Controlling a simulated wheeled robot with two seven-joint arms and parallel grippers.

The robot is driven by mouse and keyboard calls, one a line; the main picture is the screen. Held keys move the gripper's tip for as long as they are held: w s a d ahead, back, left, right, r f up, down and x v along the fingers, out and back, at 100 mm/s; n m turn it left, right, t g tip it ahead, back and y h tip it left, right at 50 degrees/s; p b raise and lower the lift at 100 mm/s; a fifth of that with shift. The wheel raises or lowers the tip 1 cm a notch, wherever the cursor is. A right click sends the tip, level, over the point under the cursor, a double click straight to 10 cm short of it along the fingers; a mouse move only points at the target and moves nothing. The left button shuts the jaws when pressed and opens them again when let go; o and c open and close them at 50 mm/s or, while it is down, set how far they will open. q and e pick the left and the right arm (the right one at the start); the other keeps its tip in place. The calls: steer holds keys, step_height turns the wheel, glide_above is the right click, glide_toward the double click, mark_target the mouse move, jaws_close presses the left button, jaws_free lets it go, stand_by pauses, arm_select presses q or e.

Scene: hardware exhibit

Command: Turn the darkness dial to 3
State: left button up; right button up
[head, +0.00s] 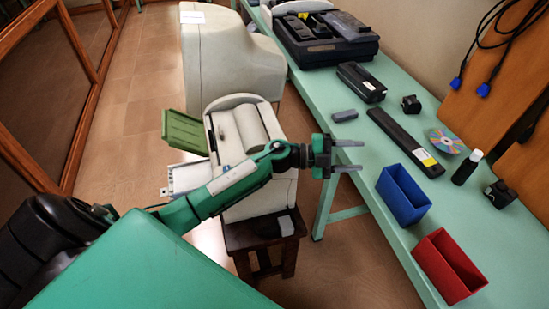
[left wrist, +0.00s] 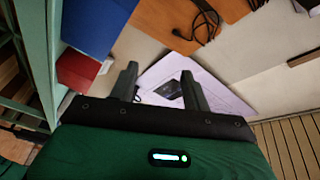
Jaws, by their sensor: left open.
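A cream machine (head: 232,130) with a rounded roller-like top, an open green flap (head: 184,131) and a pale tray at its left side stands on a dark wooden stool (head: 236,236). No darkness dial or numbers can be made out on it; my left arm crosses in front and hides part of it. My left gripper (head: 352,156) is open and empty, in the air right of the machine, pointing toward the table. Its two fingers, apart with nothing held, also show in the left wrist view (left wrist: 160,82). My right gripper is not in view.
A long green table (head: 352,196) runs along the right, with a blue bin (head: 403,196), a red bin (head: 449,266), a black bar (head: 405,141), a disc (head: 446,141) and a bottle (head: 467,167). A larger cream machine (head: 225,60) stands behind. Floor is clear at left.

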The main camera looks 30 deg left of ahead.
arm_select(q)
steer(key=s+a+r+m+g+y+b, duration=0.1)
steer(key=a+r+m+g+y+b, duration=0.1)
steer(key=a+g+y, duration=0.55)
steer(key=s+a+r+m+g+y+b, duration=0.25)
steer(key=a+y, duration=0.65)
steer(key=a, duration=0.6)
steer(key=shift+t, duration=0.4)
steer(key=f, duration=0.4)
steer(key=f+p, duration=0.1)
steer(key=f, duration=0.9)
steer(key=shift+w+f, duration=0.2)
steer(key=shift+w, duration=0.15)
steer(key=c, duration=1)
